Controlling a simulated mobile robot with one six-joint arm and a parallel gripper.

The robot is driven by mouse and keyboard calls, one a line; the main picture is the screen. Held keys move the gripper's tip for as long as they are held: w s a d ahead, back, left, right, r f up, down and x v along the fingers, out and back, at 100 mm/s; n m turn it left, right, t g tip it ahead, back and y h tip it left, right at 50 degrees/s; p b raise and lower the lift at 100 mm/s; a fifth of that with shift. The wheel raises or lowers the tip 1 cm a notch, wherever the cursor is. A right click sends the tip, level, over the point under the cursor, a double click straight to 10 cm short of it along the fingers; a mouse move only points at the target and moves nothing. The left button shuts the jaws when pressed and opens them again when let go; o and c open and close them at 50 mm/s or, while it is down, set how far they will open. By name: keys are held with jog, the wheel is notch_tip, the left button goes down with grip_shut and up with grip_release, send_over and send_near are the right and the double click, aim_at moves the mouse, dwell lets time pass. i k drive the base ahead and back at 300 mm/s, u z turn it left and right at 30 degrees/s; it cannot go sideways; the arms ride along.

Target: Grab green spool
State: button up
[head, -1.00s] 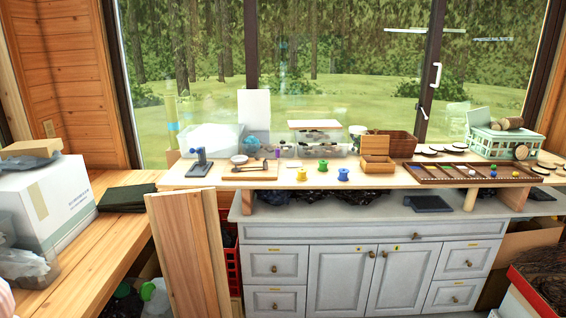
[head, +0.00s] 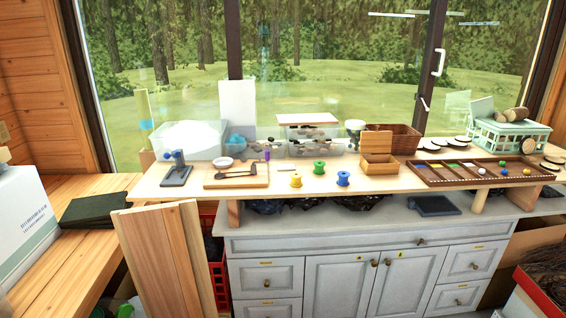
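The green spool (head: 319,168) stands on the pale wooden shelf above the grey cabinet, in the middle of the head view. A yellow spool (head: 296,180) stands to its left and a bit nearer. A blue spool (head: 343,178) stands to its right and a bit nearer. The three are apart from each other. My gripper and arm do not show in the head view.
A cutting board (head: 236,176) with utensils lies left of the spools. An open wooden box (head: 379,164) stands to the right, beside a long sectioned tray (head: 475,172). Clear bins (head: 310,150) stand behind. A leaning plank (head: 160,260) stands at front left.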

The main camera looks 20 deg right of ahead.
aim_at(320, 165)
jog(key=z, duration=0.2)
jog(key=i, duration=1.1)
jog(key=z, duration=0.3)
